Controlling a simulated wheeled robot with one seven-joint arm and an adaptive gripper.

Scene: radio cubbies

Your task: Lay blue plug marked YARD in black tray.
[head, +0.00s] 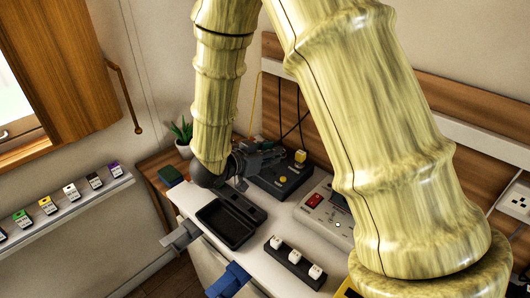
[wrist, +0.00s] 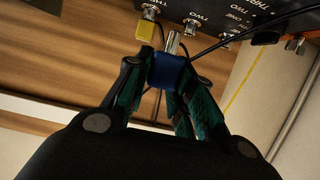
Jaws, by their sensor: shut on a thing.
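In the wrist view the blue plug (wrist: 170,71) sits between the green-padded fingers of my gripper (wrist: 165,88), which is shut on it. Its metal shaft points at a dark panel with jacks; I cannot tell whether the tip is still in a jack. No YARD marking is readable. In the head view my gripper (head: 262,160) is at the dark jack box (head: 283,181), and the blue plug cannot be made out there. The black tray (head: 226,222) lies on the white desk, in front of and left of the box, and looks empty.
A yellow plug (wrist: 145,30) is in the panel beside the blue one, also seen in the head view (head: 300,156). Dark cables hang near it. A grey device (head: 328,212) and a black strip with white switches (head: 293,262) stand right of the tray.

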